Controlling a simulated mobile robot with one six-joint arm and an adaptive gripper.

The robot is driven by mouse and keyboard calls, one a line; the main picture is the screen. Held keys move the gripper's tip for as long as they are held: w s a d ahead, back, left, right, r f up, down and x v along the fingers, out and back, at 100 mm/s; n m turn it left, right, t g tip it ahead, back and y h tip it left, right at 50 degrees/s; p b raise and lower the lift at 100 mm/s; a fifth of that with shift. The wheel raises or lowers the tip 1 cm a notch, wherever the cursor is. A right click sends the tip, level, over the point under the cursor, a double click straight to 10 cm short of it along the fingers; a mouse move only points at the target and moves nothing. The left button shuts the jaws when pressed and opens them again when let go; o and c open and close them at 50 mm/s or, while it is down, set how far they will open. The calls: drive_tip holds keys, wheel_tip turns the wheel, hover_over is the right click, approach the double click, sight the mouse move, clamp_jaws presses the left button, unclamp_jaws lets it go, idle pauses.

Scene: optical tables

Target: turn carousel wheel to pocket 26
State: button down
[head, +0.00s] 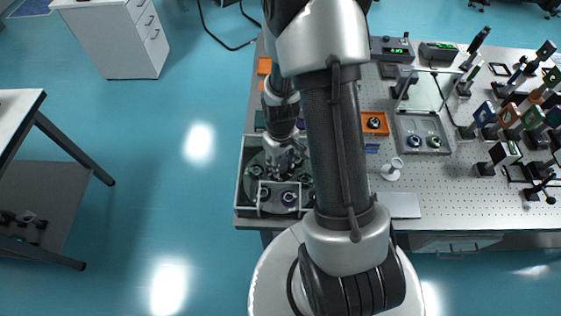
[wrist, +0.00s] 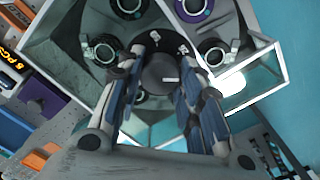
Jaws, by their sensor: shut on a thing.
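The carousel wheel sits in a clear-walled box (head: 238,190) at the front left corner of the optical table. In the wrist view the wheel (wrist: 150,30) is a grey disc with several round dark-ringed parts around it, one with a purple rim (wrist: 193,8). Its dark central knob (wrist: 162,74) has a small white mark. My gripper (wrist: 172,62) is over the hub, its two fingers on either side of the knob and shut on it. In the head view my gripper (head: 283,160) reaches down into the box. Pocket numbers cannot be read.
The clear walls of the box stand close around my gripper. The perforated table (head: 440,185) to the right holds an orange tray (head: 375,123), a grey tray (head: 424,148), a white piece (head: 391,169) and several post-mounted optics. Open floor (head: 180,190) lies to the left.

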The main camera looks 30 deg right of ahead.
drive_tip(key=shift+n+b, duration=0.3)
drive_tip(key=shift+n, duration=3.8)
drive_tip(key=c, duration=1.1)
unclamp_jaws()
drive_tip(key=shift+r, duration=0.1)
wheel_tip(320, 180, up, 12)
